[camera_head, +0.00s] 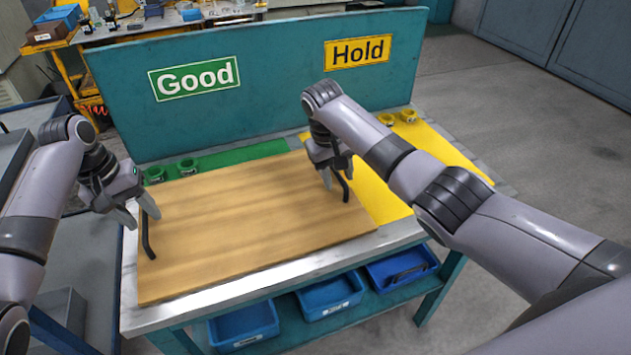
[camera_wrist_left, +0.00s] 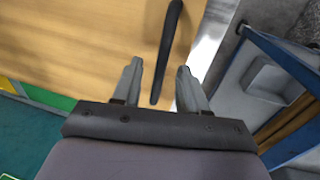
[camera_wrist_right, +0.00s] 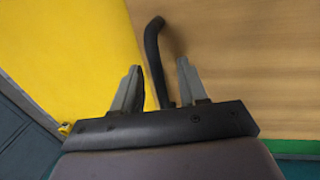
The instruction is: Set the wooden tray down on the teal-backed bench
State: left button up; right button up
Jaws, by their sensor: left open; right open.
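The wooden tray (camera_head: 250,215) lies flat on the bench top (camera_head: 130,318), in front of the teal back panel (camera_head: 270,75). It covers parts of the green mat and the yellow mat. My left gripper (camera_head: 140,220) is open at the tray's left black handle (camera_head: 146,240); in the left wrist view that handle (camera_wrist_left: 168,50) stands between the spread fingers (camera_wrist_left: 158,85). My right gripper (camera_head: 338,172) is open at the right black handle (camera_head: 342,186); in the right wrist view the handle (camera_wrist_right: 155,60) passes between the open fingers (camera_wrist_right: 157,85).
Small green rings (camera_head: 187,167) sit on the green mat (camera_head: 240,155), and yellow rings (camera_head: 408,116) on the yellow mat (camera_head: 440,155). Blue bins (camera_head: 330,295) stand on the shelf below. The panel carries "Good" (camera_head: 195,79) and "Hold" (camera_head: 358,52) signs. Open floor (camera_head: 540,130) lies to the right.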

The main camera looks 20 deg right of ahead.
jog(key=shift+r, duration=0.1)
pick_arm(q)
notch_tip(320, 180, up, 10)
jog(key=a, duration=0.1)
jog(key=shift+a+f, duration=0.25)
jog(key=shift+a, duration=0.15)
pick_arm(e)
notch_tip(320, 180, up, 12)
jog(key=a, duration=0.2)
jog(key=shift+a, duration=0.2)
jog(key=shift+f, duration=0.2)
